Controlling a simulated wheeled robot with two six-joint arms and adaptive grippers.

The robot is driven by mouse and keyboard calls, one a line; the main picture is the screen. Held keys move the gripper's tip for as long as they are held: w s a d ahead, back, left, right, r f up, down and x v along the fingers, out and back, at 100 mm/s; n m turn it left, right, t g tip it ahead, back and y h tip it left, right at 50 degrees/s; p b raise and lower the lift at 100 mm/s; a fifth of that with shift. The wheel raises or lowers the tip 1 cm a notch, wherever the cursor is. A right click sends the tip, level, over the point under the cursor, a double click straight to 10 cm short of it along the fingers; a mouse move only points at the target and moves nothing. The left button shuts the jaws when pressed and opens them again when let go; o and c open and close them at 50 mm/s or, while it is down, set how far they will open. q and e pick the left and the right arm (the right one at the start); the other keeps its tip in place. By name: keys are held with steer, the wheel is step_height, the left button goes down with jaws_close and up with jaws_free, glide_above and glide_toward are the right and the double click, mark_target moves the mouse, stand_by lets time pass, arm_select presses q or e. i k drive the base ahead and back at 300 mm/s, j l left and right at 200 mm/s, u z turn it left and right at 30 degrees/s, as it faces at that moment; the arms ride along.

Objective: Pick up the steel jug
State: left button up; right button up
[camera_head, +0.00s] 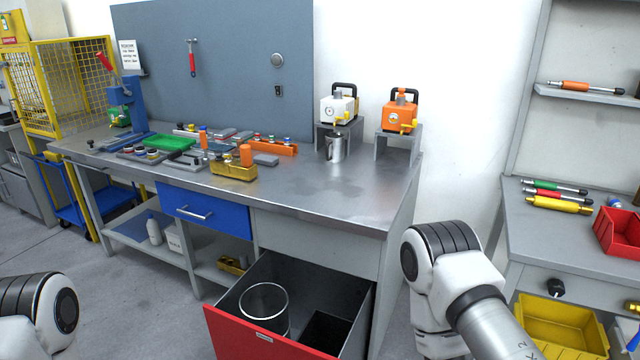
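The steel jug (335,148) is a small shiny metal vessel. It stands upright on the metal workbench top (335,190), toward the back right, just in front of the grey stand under a white device. It appears to have a handle or spout at its upper side, too small to make out clearly. Neither of my grippers shows. Only a part of my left arm is at the bottom left corner and a part of my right arm at the bottom right, both well apart from the jug.
A white device (338,105) and an orange device (400,112) sit on stands behind the jug. An open red-fronted drawer (262,340) juts out below. The bench's front right is clear.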

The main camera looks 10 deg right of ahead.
mark_target(334, 141)
steer(key=i+l+u, duration=0.1)
steer(key=u, duration=0.3)
steer(key=l+u, duration=0.6)
steer(key=u, duration=0.2)
steer(key=l+u, duration=0.15)
steer(key=l, duration=0.55)
steer(key=l+u, duration=0.1)
steer(key=l, duration=0.6)
steer(key=k+l+u, duration=0.15)
steer(key=l, duration=0.55)
